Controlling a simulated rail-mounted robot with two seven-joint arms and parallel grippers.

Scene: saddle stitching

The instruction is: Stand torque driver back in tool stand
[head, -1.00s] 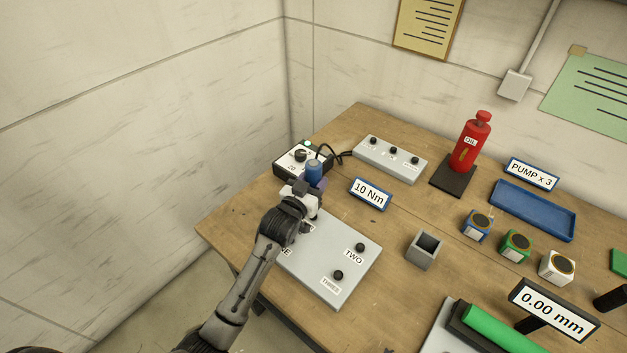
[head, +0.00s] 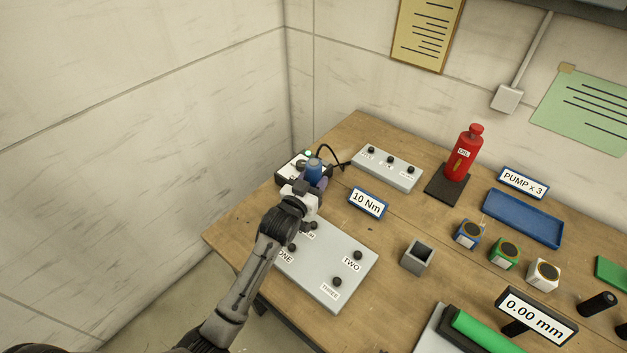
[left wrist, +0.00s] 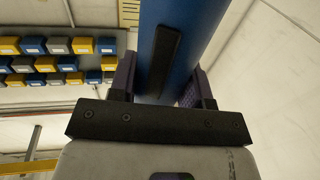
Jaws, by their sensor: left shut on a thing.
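The blue torque driver (head: 315,168) is upright in my left gripper (head: 312,183), above the back left part of the grey plate. In the left wrist view the driver's blue body (left wrist: 165,50) stands between the two purple-padded fingers (left wrist: 163,88), which are shut on it. The driver's lower end is hidden behind the gripper in the head view. The grey square open-topped holder (head: 418,256), which looks like the tool stand, is empty on the table to the right of the gripper. My right gripper does not show.
The grey plate (head: 322,265) has knobs labelled ONE, TWO and THREE. A dial box (head: 290,166) with a cable stands behind the driver. A 10 Nm sign (head: 367,202), a grey button box (head: 387,168) and a red oil bottle (head: 465,152) stand further right. Small cubes (head: 469,234) sit beyond the holder.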

